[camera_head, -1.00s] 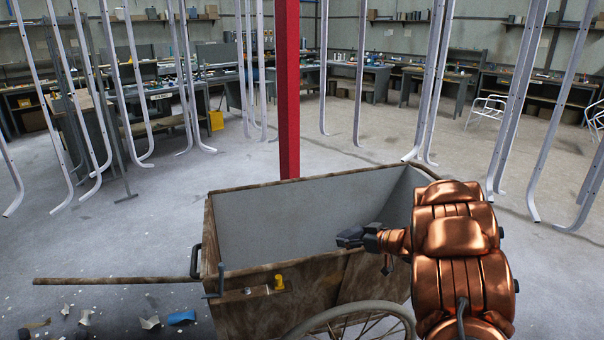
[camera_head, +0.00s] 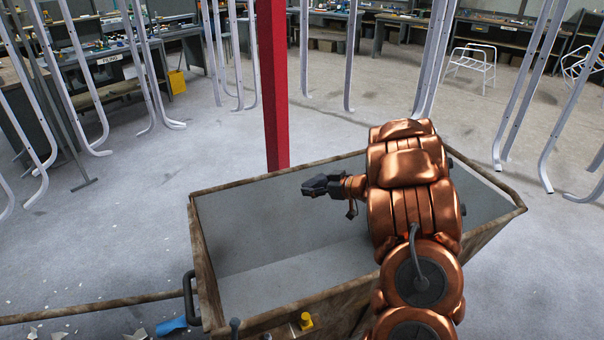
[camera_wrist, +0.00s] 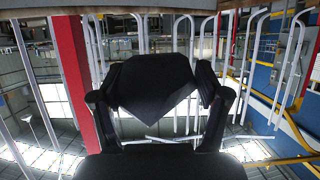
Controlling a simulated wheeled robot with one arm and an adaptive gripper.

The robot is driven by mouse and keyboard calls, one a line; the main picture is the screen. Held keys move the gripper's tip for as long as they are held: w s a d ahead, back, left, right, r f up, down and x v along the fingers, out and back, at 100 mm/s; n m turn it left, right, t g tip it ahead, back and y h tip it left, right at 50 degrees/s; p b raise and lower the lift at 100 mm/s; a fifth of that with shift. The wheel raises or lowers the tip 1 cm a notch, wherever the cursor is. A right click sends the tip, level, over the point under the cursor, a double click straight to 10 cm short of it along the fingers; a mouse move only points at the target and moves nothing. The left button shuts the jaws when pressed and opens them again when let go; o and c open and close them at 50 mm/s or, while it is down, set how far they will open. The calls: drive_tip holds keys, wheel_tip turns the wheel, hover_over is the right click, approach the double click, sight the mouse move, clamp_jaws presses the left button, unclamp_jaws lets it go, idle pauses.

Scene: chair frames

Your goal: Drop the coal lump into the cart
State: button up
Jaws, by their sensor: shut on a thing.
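In the wrist view a dark, angular coal lump (camera_wrist: 152,85) is held between the two fingers of my gripper (camera_wrist: 158,108). In the head view my gripper (camera_head: 318,187) is small and dark, over the open top of the cart; the lump is hard to tell apart from the fingers there. The cart (camera_head: 198,245) has brown wooden rims and grey inner walls. Its visible inside looks empty; my copper-coloured arm hides part of its right side.
A red post (camera_head: 272,90) stands just behind the cart. Bent metal chair frames (camera_head: 432,60) hang around it. A yellow knob (camera_head: 305,321) sits on the cart's near side, and a blue scrap (camera_head: 172,326) lies on the floor at left. Workbenches line the back.

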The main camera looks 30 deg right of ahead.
drive_tip(key=shift+w+d+f, duration=0.15)
drive_tip(key=shift+f, duration=0.05)
wheel_tip(320, 180, down, 6)
drive_tip(key=b, duration=0.6)
drive_tip(key=shift+r, duration=0.2)
drive_tip(key=o, duration=1.3)
drive_tip(key=v, duration=1.2)
